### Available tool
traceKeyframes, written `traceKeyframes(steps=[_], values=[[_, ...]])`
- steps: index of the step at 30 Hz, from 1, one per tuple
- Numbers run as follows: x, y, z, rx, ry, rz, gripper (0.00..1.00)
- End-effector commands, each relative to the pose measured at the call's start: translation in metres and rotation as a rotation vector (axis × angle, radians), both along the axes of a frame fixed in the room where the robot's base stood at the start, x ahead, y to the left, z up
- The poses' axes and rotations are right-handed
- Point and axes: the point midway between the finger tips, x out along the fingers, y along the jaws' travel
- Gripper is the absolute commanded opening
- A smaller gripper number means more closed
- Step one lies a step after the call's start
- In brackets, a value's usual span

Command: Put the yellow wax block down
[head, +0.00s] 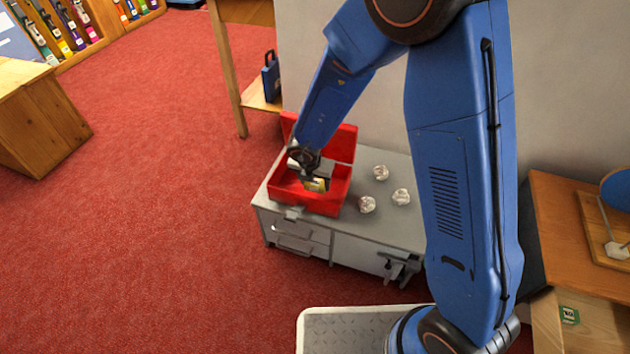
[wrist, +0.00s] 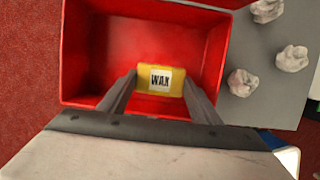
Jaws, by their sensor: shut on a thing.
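The yellow wax block (wrist: 147,80) has a white label reading "WAX" and sits between my gripper's two fingers. My gripper (wrist: 160,86) is shut on it. In the head view, the block (head: 317,185) shows small and partly hidden below my gripper (head: 311,176). Both are over the open red box (head: 322,205), whose lid stands raised at the back. In the wrist view, the red box (wrist: 75,55) surrounds the block on the far side and both sides. I cannot tell whether the block touches the box floor.
The box stands on a grey cabinet (head: 390,226) with drawers. Three crumpled whitish balls (head: 367,204) lie on its top, right of the box. A wooden table (head: 244,95) with a blue case (head: 271,76) stands behind. Red carpet lies open to the left.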

Motion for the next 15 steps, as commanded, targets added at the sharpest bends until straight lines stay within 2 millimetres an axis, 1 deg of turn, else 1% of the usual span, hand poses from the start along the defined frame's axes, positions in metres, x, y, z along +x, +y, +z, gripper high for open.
traceKeyframes(steps=[8,9,11,15], values=[[-0.0001,-0.0002,-0.0049,-0.001,0.0,0.0,0.35],[-0.0002,-0.0001,-0.005,-0.001,0.0,0.0,0.63],[-0.0001,-0.0002,-0.0049,-0.001,0.0,0.0,0.77],[-0.0001,-0.0002,-0.0049,-0.001,0.0,0.0,0.77]])
